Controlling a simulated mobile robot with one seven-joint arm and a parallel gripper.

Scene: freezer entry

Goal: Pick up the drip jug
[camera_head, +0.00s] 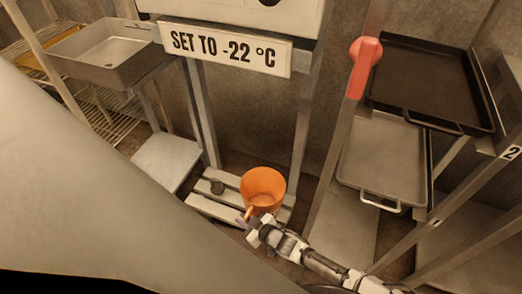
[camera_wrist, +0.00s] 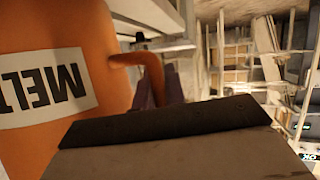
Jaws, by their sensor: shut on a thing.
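The drip jug (camera_head: 264,186) is an orange, open-topped vessel. In the head view it is upright over a low slatted pale stand (camera_head: 228,196), at the foot of the grey frame. In the wrist view the orange jug (camera_wrist: 90,50) fills the left side, with a white label reading "MELT" in part, upside down. Its curved handle (camera_wrist: 151,75) shows at the middle. My gripper (camera_head: 252,222) is at the jug's handle side and is shut on the handle. The fingers are partly hidden in both views. I cannot tell whether the jug's base touches the stand.
A sign reading "SET TO -22 °C" (camera_head: 225,48) hangs above the jug. A metal basin (camera_head: 108,52) stands at upper left. Dark trays (camera_head: 428,75) and a grey tray (camera_head: 384,158) are on the right rack. A post with a red handle (camera_head: 364,66) stands right of the jug.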

